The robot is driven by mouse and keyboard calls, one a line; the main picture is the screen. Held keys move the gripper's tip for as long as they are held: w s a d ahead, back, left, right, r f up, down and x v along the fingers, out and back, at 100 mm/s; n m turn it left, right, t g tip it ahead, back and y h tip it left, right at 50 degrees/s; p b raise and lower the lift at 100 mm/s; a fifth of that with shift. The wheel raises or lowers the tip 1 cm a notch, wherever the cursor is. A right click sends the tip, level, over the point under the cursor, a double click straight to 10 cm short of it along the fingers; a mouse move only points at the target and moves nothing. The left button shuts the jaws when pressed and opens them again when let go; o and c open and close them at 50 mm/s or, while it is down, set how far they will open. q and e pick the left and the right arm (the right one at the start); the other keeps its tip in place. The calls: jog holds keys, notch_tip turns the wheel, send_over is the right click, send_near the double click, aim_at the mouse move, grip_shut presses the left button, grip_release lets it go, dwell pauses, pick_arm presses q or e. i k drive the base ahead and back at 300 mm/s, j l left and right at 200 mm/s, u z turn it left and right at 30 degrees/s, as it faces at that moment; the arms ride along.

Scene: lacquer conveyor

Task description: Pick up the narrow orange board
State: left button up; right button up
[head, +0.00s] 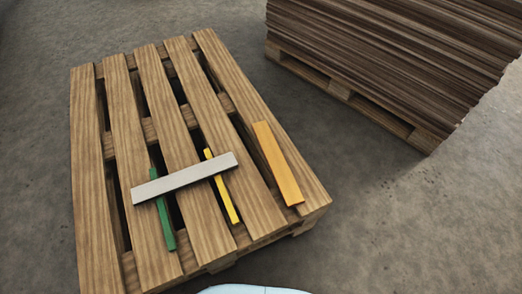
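The narrow orange board (278,164) lies flat on the right-hand slat of a wooden pallet (89,180), near the pallet's front right corner. It is a short plank, running from upper left to lower right, roughly along the slat. Nothing covers it and it touches no other board. Neither of my grippers shows in the head view.
A light grey board (185,178) lies crosswise over a green strip (163,210) and a yellow strip (222,186), left of the orange board. A tall stack of dark sheets (400,45) stands on another pallet at the upper right. Bare concrete floor (400,220) surrounds both.

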aim_at(291, 194)
jog(key=i+l+u, duration=0.15)
jog(key=l+u, duration=0.15)
jog(key=u, duration=0.2)
jog(key=l+u, duration=0.3)
jog(key=u, duration=0.2)
jog(key=l+u, duration=0.5)
jog(key=i+j, duration=0.05)
jog(key=j, duration=0.05)
